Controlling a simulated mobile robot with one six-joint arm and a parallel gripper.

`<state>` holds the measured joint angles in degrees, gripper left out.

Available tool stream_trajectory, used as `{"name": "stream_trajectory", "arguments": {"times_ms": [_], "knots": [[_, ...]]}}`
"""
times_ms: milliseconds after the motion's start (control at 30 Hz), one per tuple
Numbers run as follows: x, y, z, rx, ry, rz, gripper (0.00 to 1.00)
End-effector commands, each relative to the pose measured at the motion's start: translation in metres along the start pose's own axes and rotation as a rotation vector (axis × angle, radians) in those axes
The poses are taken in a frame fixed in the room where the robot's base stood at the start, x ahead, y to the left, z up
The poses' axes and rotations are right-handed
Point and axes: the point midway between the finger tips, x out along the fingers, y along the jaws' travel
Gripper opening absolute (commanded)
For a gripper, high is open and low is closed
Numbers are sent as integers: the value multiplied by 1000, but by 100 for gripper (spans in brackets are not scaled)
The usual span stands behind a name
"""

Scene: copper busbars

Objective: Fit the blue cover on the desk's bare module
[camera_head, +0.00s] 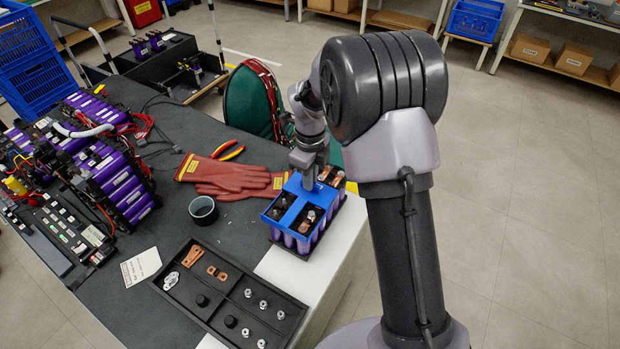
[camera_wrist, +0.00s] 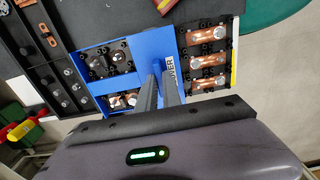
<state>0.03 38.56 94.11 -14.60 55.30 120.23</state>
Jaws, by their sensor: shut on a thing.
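The blue cover (camera_head: 281,221) is at the top of the module (camera_head: 304,243) at the desk's right edge, which has purple cells. My gripper (camera_head: 308,184) is shut on the cover's middle from above. In the wrist view the fingers (camera_wrist: 164,72) pinch the blue cover (camera_wrist: 143,53) near a label. Bolted terminals show through its openings. The module's right part (camera_wrist: 208,60), with several copper busbars, shows outside the cover's edge. Whether the cover rests on the module or hangs just above it, I cannot tell. The fingers hide part of the cover.
A black tray (camera_head: 216,319) with bolts and copper pieces lies in front of the module. A green chair (camera_head: 249,103) stands behind the desk. Wired purple modules (camera_head: 118,185) fill the left side.

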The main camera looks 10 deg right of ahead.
Motion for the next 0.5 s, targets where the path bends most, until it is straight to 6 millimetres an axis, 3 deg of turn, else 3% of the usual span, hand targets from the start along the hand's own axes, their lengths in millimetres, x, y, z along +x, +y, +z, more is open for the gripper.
{"name": "stream_trajectory", "arguments": {"times_ms": [367, 400, 500], "knots": [[4, 0, 0, 0, 0, 0, 0], [4, 0, 0, 0, 0, 0, 11], [3, 0, 0, 0, 0, 0, 31]]}}
